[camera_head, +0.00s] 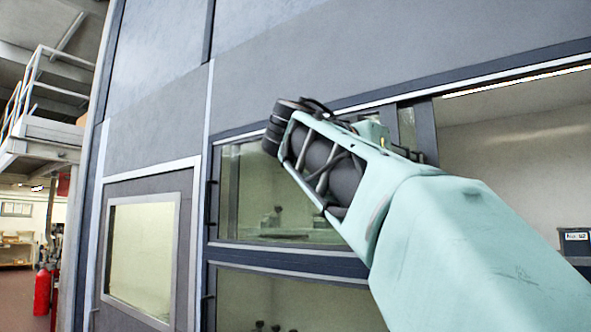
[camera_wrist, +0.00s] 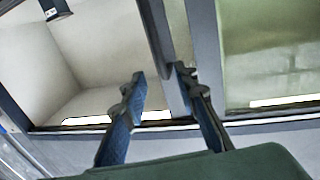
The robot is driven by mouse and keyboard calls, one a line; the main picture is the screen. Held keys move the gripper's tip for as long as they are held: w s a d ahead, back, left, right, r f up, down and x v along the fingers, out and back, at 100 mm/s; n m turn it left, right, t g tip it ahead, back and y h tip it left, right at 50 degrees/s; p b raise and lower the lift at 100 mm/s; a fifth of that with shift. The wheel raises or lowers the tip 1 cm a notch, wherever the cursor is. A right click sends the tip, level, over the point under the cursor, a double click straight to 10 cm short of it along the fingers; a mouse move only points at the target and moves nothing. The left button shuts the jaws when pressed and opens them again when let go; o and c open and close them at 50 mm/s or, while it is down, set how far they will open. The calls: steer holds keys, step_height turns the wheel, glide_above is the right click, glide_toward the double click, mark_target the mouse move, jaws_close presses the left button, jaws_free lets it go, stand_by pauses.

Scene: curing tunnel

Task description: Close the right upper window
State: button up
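The upper window band shows in the camera_head view, with a glass pane (camera_head: 250,190) at the left and a wide opening (camera_head: 510,160) at the right. A dark upright frame edge (camera_head: 425,130) stands at the left side of this opening. In the camera_wrist view, my gripper (camera_wrist: 160,80) is open, its two blue fingers apart. A dark upright window bar (camera_wrist: 156,25) runs down between and behind the fingertips. I cannot tell whether either finger touches it. In the camera_head view my arm hides the fingers and part of the window.
A lower window (camera_head: 290,300) sits below the upper one. A framed pane (camera_head: 142,255) is to the left. A dark box (camera_head: 575,241) is inside the opening at the right. A red extinguisher (camera_head: 42,290) and a raised platform (camera_head: 40,140) are at the far left.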

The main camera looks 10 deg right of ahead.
steer(key=p+x, duration=0.2)
steer(key=x, duration=0.6)
steer(key=shift+w, duration=0.15)
jaws_close()
